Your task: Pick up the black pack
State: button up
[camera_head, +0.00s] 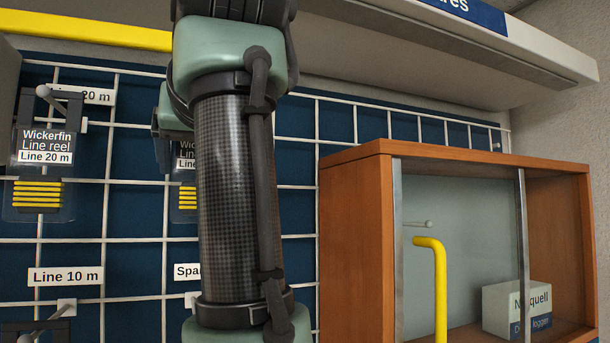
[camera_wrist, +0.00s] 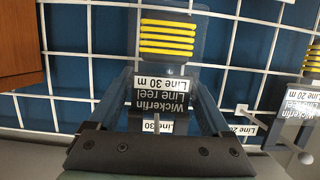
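A dark pack with a black "Wickerfin Line reel Line 30 m" header (camera_wrist: 161,92) and yellow line bands appears upside down in the wrist view, in front of the wire grid. My gripper (camera_wrist: 160,80) has its two fingers spread, one on each side of the header. The finger tips are close to its edges; I cannot tell whether they touch. A similar dark "Line 20 m" pack (camera_head: 40,165) hangs at left and also shows in the wrist view (camera_wrist: 296,108).
The white wire grid (camera_head: 105,215) stands before a blue backing. A wooden cabinet (camera_head: 357,240) with a yellow handle (camera_head: 439,285) and a white box (camera_head: 515,309) inside stands at right. A pale shelf or hood (camera_head: 400,60) overhangs above. A "Line 10 m" label (camera_head: 65,277) sits lower left.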

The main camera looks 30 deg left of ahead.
jog(key=shift+w+a, duration=0.1)
jog(key=c, duration=1)
